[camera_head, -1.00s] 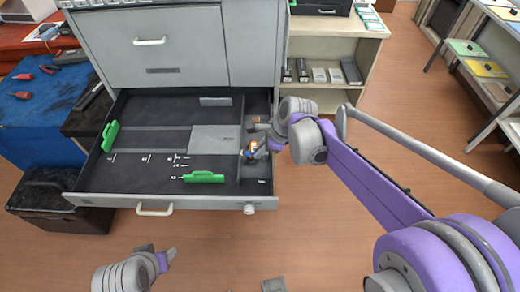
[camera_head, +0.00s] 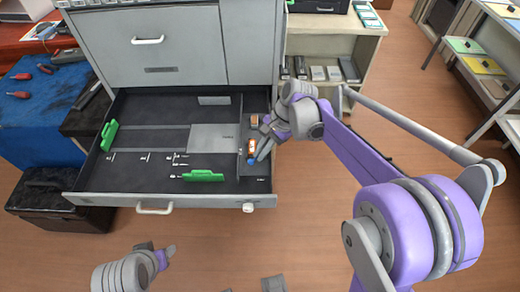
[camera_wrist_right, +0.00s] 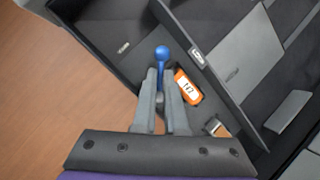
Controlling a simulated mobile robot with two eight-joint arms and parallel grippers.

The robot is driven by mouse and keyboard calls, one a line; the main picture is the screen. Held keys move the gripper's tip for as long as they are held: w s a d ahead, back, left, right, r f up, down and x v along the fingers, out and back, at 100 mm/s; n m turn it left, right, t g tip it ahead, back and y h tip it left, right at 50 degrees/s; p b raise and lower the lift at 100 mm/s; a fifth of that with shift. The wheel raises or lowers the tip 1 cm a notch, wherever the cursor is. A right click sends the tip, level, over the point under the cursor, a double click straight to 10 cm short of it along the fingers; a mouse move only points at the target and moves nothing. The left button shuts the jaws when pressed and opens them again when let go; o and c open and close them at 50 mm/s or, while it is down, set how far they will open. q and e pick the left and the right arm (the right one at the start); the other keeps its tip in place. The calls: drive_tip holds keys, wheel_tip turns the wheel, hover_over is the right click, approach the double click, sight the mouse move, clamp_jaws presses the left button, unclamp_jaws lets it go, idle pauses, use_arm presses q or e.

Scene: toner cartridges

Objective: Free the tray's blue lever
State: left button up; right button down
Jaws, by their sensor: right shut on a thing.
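The tray is an open dark drawer (camera_head: 120,137) of the grey cabinet. The blue lever (camera_wrist_right: 162,52) has a round blue knob and sits in the drawer's narrow right compartment; its knob also shows in the head view (camera_head: 251,161). An orange tag with a white label (camera_wrist_right: 187,87) lies right beside the fingers. My left gripper (camera_head: 159,250) is open and empty, in front of the drawer.
Two green-handled pieces (camera_head: 203,175) (camera_head: 109,136) are in the wider left compartment. A dark divider (camera_wrist_right: 205,62) runs close to my right gripper. A small orange and grey block (camera_wrist_right: 217,127) lies in the same narrow compartment.

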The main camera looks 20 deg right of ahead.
drive_tip(key=shift+s+d+n+g, duration=0.15)
drive_tip(key=shift+n+g, duration=0.35)
drive_tip(key=shift+n, duration=0.65)
drive_tip(key=shift+s+d+n+g, duration=0.1)
drive_tip(key=shift+n+g, duration=0.4)
drive_tip(key=shift+n, duration=0.65)
drive_tip(key=c, duration=1)
unclamp_jaws()
drive_tip(key=shift+o, duration=0.2)
drive_tip(key=shift+d, duration=0.1)
